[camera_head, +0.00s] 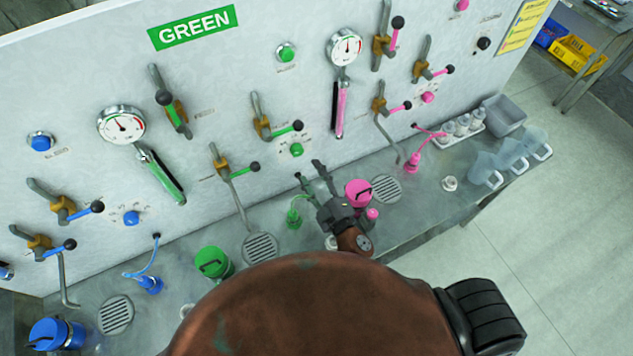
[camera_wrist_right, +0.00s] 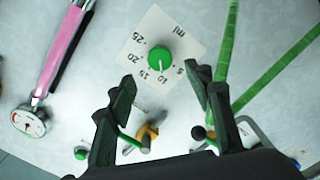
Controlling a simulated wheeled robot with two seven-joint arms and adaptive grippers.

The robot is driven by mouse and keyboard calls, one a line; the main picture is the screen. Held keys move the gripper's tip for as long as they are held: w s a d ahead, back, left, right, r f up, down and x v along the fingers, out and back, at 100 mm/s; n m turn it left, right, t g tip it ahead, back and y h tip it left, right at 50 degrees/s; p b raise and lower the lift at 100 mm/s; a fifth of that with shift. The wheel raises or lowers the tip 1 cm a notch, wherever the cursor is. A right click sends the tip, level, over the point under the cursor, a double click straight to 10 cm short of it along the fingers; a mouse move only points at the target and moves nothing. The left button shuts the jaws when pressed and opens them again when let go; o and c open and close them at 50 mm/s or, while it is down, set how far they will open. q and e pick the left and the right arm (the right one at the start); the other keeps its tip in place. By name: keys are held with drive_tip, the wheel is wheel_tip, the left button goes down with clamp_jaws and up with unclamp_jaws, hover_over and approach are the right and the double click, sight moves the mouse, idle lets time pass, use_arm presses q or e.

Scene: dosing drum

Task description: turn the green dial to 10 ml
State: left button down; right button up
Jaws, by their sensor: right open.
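The green dial (camera_head: 297,149) sits low on the panel under the green section. In the right wrist view the dial (camera_wrist_right: 160,60) is a round green knob on a white plate (camera_wrist_right: 181,33) marked 5 to 25 ml. My left gripper is not in view.
The green sign (camera_head: 192,27) heads the panel. A green-handled valve (camera_head: 264,121) is close left of the dial. A green bottle (camera_head: 294,217) with a tube and a pink container (camera_head: 358,192) stand on the bench near my right gripper. A green canister (camera_head: 212,262) is at left.

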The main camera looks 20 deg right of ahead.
drive_tip(key=s, duration=0.3)
drive_tip(key=shift+s+d, duration=0.1)
drive_tip(key=shift+d, duration=0.25)
idle(0.3)
